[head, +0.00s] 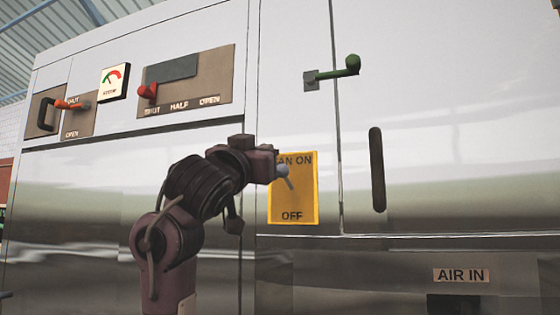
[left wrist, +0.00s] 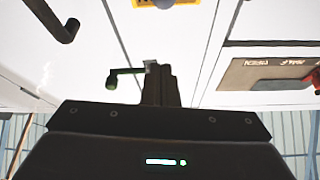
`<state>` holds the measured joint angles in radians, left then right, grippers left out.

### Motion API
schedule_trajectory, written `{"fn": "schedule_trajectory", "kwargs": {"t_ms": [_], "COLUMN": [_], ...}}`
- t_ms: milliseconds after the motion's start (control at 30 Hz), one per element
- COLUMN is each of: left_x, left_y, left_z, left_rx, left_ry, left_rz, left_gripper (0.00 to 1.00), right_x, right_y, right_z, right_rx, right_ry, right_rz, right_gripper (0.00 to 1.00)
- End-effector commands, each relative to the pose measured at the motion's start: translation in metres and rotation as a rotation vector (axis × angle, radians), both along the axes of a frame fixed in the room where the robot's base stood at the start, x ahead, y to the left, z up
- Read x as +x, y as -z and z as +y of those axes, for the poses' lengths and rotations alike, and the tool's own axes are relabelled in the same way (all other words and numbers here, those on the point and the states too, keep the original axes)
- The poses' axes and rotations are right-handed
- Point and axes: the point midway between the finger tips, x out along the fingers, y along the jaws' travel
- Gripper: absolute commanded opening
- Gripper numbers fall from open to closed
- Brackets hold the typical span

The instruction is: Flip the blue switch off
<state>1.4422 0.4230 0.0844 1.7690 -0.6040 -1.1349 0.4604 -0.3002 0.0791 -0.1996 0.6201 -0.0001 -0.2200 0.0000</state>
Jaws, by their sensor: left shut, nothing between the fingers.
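The blue switch (head: 283,171) is a small pale-blue lever on a yellow plate (head: 293,205), near the upper part under the "FAN ON" label; "OFF" is printed at the bottom. My left gripper (head: 268,163) is shut and empty, just left of the switch at about its height. It overlaps the plate's upper left edge, and I cannot tell whether it touches the switch. In the left wrist view the shut fingers (left wrist: 160,84) point up the picture. There the plate (left wrist: 146,3) is cut off at the top edge, with part of the rounded switch (left wrist: 182,2) showing. My right gripper is out of view.
A green handle (head: 340,69) sticks out above and right of the plate. A dark vertical door handle (head: 377,170) is to the right. A red lever (head: 148,92) and an orange lever (head: 70,104) are at upper left. The metal panel (head: 70,195) left of my arm is bare.

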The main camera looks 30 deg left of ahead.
Motion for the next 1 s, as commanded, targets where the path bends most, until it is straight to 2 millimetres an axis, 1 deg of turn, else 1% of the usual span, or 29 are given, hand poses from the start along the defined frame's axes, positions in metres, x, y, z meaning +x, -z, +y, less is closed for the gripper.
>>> {"fn": "schedule_trajectory", "kwargs": {"t_ms": [167,267,333,467,767,800,900,1000], "left_x": [0.001,0.006,0.013,0.035,0.094,0.093,0.092,0.093], "left_y": [0.0,-0.004,-0.009,-0.021,-0.05,-0.035,-0.022,-0.012], "left_z": [0.0,0.001,0.003,0.006,0.017,0.018,0.02,0.022], "left_rx": [0.001,0.002,0.001,0.001,0.001,0.001,0.003,0.0], "left_ry": [-0.001,0.0,-0.002,-0.002,-0.003,-0.002,-0.002,-0.002], "left_rz": [0.001,0.002,0.004,0.005,0.006,0.005,0.004,0.004], "left_gripper": [0.0,0.0,0.0,0.0,0.0,0.0,0.0,0.0], "right_x": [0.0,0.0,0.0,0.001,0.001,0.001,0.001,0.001], "right_y": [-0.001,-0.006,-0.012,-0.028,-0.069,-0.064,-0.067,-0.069], "right_z": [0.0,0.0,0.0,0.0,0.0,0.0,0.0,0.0], "right_rx": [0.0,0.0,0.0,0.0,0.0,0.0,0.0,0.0], "right_ry": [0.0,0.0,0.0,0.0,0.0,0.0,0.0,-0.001], "right_rz": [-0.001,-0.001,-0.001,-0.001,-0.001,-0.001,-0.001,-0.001], "right_gripper": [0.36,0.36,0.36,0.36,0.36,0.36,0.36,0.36]}}
